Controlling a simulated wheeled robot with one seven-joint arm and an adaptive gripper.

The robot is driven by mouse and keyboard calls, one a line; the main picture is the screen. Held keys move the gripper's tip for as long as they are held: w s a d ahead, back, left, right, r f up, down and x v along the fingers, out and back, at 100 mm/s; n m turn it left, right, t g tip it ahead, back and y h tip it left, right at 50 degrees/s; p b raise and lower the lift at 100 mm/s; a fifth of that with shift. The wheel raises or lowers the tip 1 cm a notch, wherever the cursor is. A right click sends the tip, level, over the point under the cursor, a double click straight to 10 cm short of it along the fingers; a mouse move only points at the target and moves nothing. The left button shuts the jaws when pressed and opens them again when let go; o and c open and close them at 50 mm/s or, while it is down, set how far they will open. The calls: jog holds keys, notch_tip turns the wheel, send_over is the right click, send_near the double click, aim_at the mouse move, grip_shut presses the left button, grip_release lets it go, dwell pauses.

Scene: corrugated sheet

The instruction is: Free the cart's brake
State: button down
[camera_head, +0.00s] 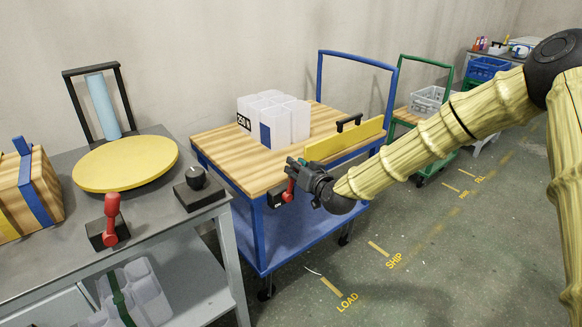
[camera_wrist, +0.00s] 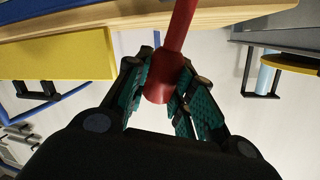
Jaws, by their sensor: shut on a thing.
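The cart (camera_head: 256,231) is blue with a wooden top and stands in the middle of the head view. A red brake lever (camera_head: 289,191) sits on a dark mount at the cart's near edge. My gripper (camera_head: 303,171) is at this lever. In the wrist view, the fingers of my gripper (camera_wrist: 165,88) are shut on the red end of the lever (camera_wrist: 181,32), one finger on each side. The lever's base is out of the wrist view. In the head view my gripper partly hides the lever.
On the cart top are white containers (camera_head: 290,122) and a yellow panel (camera_head: 335,141) with a black handle. A grey table (camera_head: 165,213) at left holds another red lever (camera_head: 111,218), a black knob (camera_head: 196,177) and a yellow disc (camera_head: 125,163). A green cart (camera_head: 410,115) stands behind. The floor at right is clear.

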jog(key=shift+w+d+f, duration=0.1)
jog(key=shift+w+d, duration=0.05)
dwell(0.4)
jog(key=c, duration=1.2)
grip_release()
jog(key=v, duration=1.2)
